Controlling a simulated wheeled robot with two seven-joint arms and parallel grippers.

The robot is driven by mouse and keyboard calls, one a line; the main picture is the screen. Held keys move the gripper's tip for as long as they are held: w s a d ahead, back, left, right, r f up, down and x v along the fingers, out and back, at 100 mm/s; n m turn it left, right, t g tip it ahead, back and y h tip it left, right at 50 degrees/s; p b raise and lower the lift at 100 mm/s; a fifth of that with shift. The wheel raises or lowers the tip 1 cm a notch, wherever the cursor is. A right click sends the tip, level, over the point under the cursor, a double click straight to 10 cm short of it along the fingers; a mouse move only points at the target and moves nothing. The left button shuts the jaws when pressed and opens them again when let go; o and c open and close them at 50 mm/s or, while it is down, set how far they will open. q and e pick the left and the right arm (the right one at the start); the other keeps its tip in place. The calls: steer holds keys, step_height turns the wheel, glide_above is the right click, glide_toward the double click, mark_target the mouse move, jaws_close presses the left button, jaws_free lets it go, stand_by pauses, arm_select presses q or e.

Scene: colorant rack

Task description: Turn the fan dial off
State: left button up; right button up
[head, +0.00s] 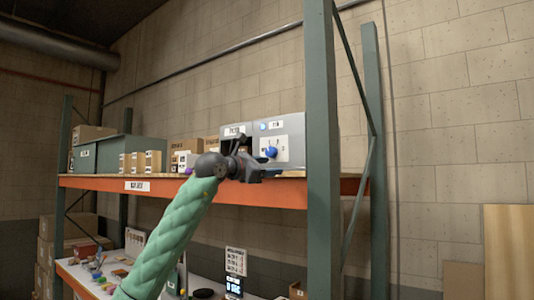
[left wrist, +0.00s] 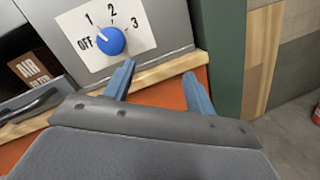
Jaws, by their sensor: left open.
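The fan dial is a round blue knob (left wrist: 110,41) on a white plate marked OFF, 1, 2 and 3, set in a grey panel. A small light mark on the knob faces its upper left, towards the OFF and 1 side; the exact setting is hard to tell. The dial (head: 271,152) also shows in the head view, on the grey box on the shelf. My left gripper (head: 256,160) is just in front of the panel. In the left wrist view its blue fingers (left wrist: 158,72) are apart and empty, below and right of the knob, not around it. My right gripper is not in view.
The panel stands on an orange-edged shelf (head: 225,192) beside a green rack post (head: 322,120). Cardboard boxes (head: 186,150) and a green bin (head: 100,153) stand to the left. A lower bench holds small items.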

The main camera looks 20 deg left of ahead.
mark_target(269, 152)
arm_select(q)
steer(key=a+r+y, duration=0.3)
steer(key=a+r, duration=0.2)
steer(key=shift+n+t, duration=0.3)
steer(key=shift+n, duration=0.1)
steer(key=p+x, duration=0.4)
steer(key=x, duration=0.2)
steer(key=shift+w+r+p, duration=0.1)
steer(key=shift+r+p, duration=0.1)
steer(key=shift+p, duration=0.2)
steer(key=shift+w+d+f, duration=0.15)
steer(key=shift+w+d, duration=0.1)
steer(key=shift+w, duration=0.3)
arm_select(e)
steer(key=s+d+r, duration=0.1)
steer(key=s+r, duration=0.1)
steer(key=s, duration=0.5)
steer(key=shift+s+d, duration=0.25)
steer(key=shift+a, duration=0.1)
arm_select(q)
steer(key=c, duration=1)
